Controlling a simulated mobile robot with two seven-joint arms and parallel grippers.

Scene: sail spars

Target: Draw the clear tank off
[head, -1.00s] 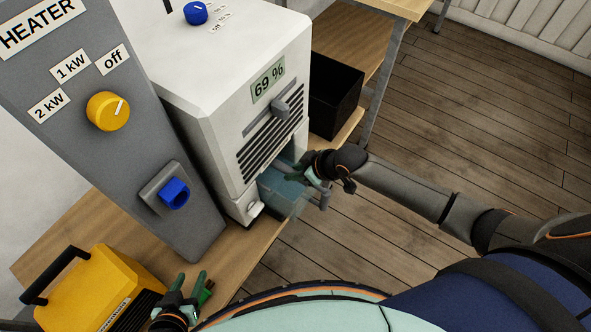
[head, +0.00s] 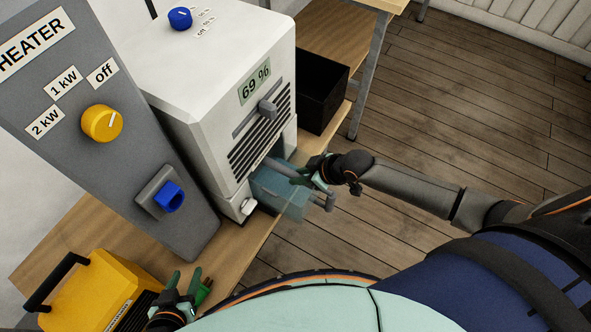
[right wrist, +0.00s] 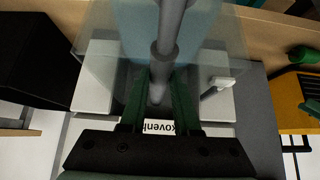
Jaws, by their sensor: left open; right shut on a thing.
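The clear, bluish tank (head: 278,194) sticks partly out of the low front opening of the white unit (head: 215,85), its inner end still inside. The tank also shows in the right wrist view (right wrist: 222,38). My right gripper (head: 318,176) is at the tank's outer part, shut on a grey bar. In the right wrist view the bar (right wrist: 170,40) runs between the green fingers (right wrist: 158,102) of that gripper. My left gripper (head: 186,282) is open and empty, low in the head view, apart from the tank.
A black open bin (head: 321,90) stands beside the unit. The grey heater panel (head: 130,150) with yellow and blue knobs is on its left. A yellow case (head: 85,295) lies at lower left. The wooden floor (head: 450,110) beyond the bench edge is clear.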

